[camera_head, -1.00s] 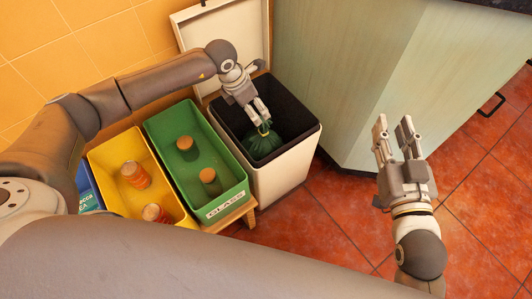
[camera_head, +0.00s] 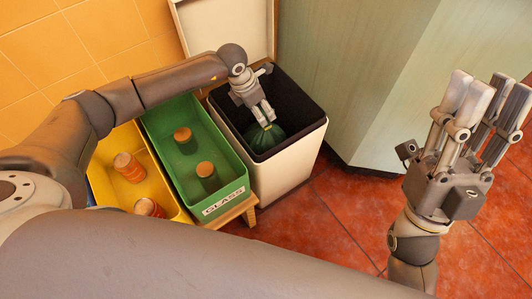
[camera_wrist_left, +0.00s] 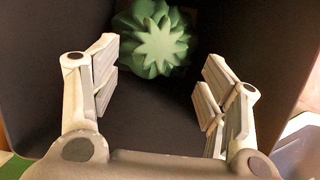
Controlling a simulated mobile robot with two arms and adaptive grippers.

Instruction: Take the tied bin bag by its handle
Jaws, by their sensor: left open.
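The tied bin bag (camera_head: 278,138) is dark green and sits inside the open bin (camera_head: 283,170), which has cream outer walls and a dark inside. In the left wrist view the bag (camera_wrist_left: 157,40) shows a pleated, star-shaped top; I cannot make out its handle clearly. My left gripper (camera_head: 267,120) points down into the bin right at the bag's top. Its open fingers (camera_wrist_left: 159,75) stand apart in the wrist view, with the bag beyond them and nothing held between them. My right gripper (camera_head: 486,90) is raised at the right, open and empty.
A green crate (camera_head: 223,184) labelled GLASS and a yellow crate (camera_head: 107,183) hold jars, left of the bin. The raised bin lid (camera_head: 228,25) stands behind. A pale green cabinet (camera_head: 350,80) is close on the right. Red floor tiles (camera_head: 310,225) are clear in front.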

